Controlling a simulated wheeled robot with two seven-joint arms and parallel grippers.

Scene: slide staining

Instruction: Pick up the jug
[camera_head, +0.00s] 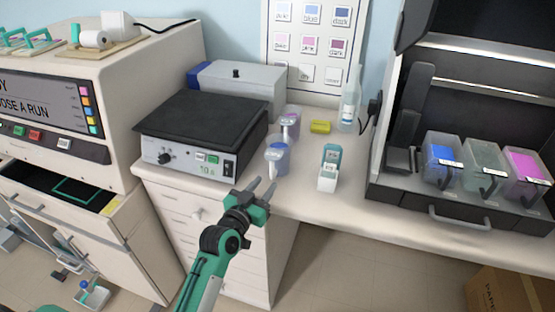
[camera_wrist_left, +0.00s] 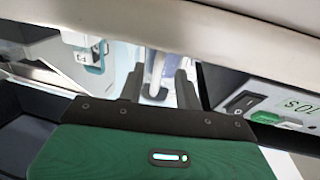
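A clear jug (camera_head: 283,158) with bluish contents and a pale handle stands upright at the bench's front edge, right of the hot plate. A second, similar jug (camera_head: 291,120) with purple contents stands behind it. My left gripper (camera_head: 264,184) is open and empty, just in front of and below the nearer jug, fingers pointing toward it. In the left wrist view, which looks upside down, the nearer jug (camera_wrist_left: 155,72) shows between the open fingers (camera_wrist_left: 160,82). The fingers appear apart from it; exact distance cannot be told. My right gripper is not in view.
The black-topped hot plate (camera_head: 203,120) stands close left of the jugs. A white-and-teal box (camera_head: 328,170) is to the right, with a yellow block (camera_head: 320,127) and a bottle (camera_head: 349,108) behind. A dark cabinet (camera_head: 395,190) holds several coloured containers. The bench edge is close.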

